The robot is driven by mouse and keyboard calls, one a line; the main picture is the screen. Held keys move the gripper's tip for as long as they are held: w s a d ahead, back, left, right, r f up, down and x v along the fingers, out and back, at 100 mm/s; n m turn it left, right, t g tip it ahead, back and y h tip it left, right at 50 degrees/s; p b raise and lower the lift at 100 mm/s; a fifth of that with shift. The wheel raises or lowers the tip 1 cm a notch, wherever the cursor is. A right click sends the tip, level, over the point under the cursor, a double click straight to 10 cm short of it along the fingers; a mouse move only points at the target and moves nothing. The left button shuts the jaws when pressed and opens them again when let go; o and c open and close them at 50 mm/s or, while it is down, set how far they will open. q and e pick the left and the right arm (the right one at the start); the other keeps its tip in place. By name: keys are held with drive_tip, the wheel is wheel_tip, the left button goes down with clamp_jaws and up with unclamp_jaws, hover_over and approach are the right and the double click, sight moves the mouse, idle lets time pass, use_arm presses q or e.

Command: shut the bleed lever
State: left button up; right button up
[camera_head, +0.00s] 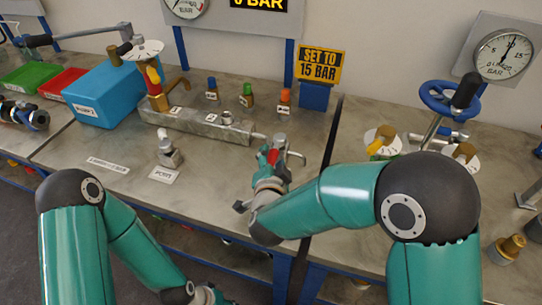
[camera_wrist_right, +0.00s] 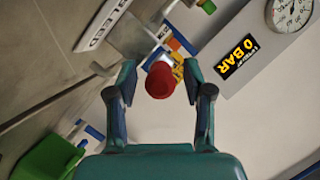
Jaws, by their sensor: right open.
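My right gripper (camera_head: 275,157) is over the bench, beside the right end of the grey manifold block (camera_head: 205,126). Its jaws are open. A red knob (camera_wrist_right: 160,80) shows between the two fingers in the right wrist view, apart from both; I take it for the bleed lever's grip. The same red patch shows at the fingers in the head view (camera_head: 272,157). A bent metal fitting (camera_head: 294,155) is close by; the lever's stem is mostly hidden. My left gripper (camera_head: 208,295) is only partly in view at the bottom edge, and its jaws cannot be made out.
A brass valve with a red and yellow handle (camera_head: 154,78) stands on the block's left. A small gauge fitting (camera_head: 168,150) stands in front. Blue, green and orange-capped plugs line the back. A blue bin (camera_head: 105,95) is left; a blue handwheel (camera_head: 450,98) is right.

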drive_tip(key=shift+w+f, duration=0.1)
drive_tip(key=shift+w, duration=0.25)
clamp_jaws()
